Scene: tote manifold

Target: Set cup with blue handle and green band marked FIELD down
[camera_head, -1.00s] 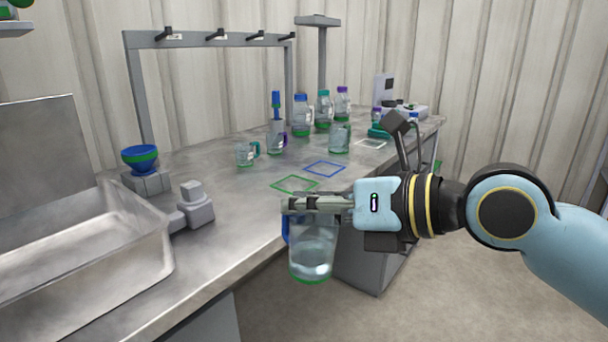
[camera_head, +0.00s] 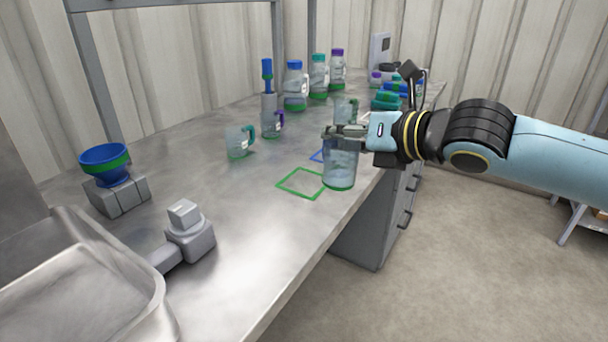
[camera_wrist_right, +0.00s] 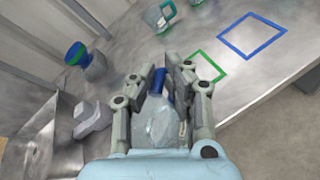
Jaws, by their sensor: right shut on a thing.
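My right gripper (camera_head: 345,131) is shut on the rim area of a clear cup (camera_head: 340,168) with a green band at its base. The cup hangs upright over the front edge of the bench, just right of the green square outline (camera_head: 301,184). In the right wrist view the cup (camera_wrist_right: 160,122) is between the fingers, with its blue handle (camera_wrist_right: 158,84) pointing away from the palm. The word FIELD cannot be read. A green square (camera_wrist_right: 207,66) and a blue square (camera_wrist_right: 252,35) show beyond the fingers. My left gripper is not in view.
A cup with a teal handle (camera_head: 239,141) and one with a purple handle (camera_head: 271,124) stand behind the squares. Several bottles (camera_head: 295,86) stand farther back. A blue funnel (camera_head: 105,161), a grey fixture (camera_head: 190,230) and a sink (camera_head: 70,285) are at left.

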